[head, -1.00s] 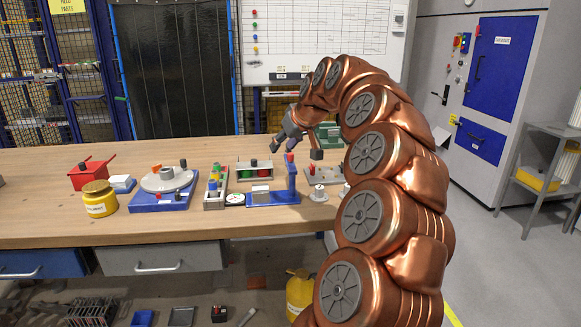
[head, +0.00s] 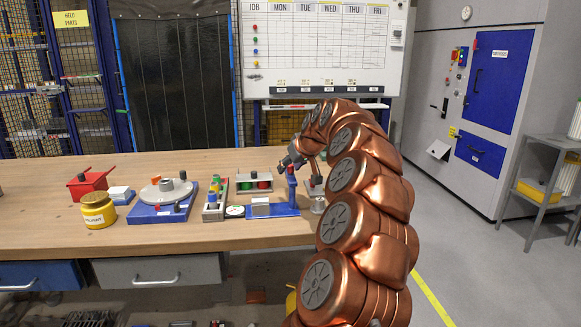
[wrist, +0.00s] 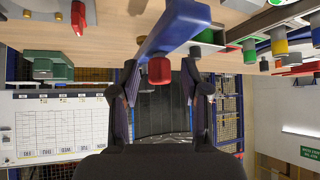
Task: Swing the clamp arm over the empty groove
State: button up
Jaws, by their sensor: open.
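A jig with a grey disc (head: 153,194) on a blue base (head: 148,216) sits on the bench left of centre. I cannot make out a clamp arm or an empty groove. My gripper (head: 293,161) is far to the jig's right, close to the top of a blue stand (head: 291,186). In the wrist view, my gripper (wrist: 160,78) is open, with the stand's red tip (wrist: 159,71) appearing between its fingers; contact cannot be told.
A yellow pot (head: 98,212) and red box (head: 88,185) stand left of the jig. A rack of coloured pegs (head: 213,205), a white dial (head: 235,211) and a holder with red and green parts (head: 254,183) stand between jig and gripper. The front bench strip is clear.

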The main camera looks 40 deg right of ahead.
jog(key=shift+c, duration=0.3)
grip_shut()
dwell(0.5)
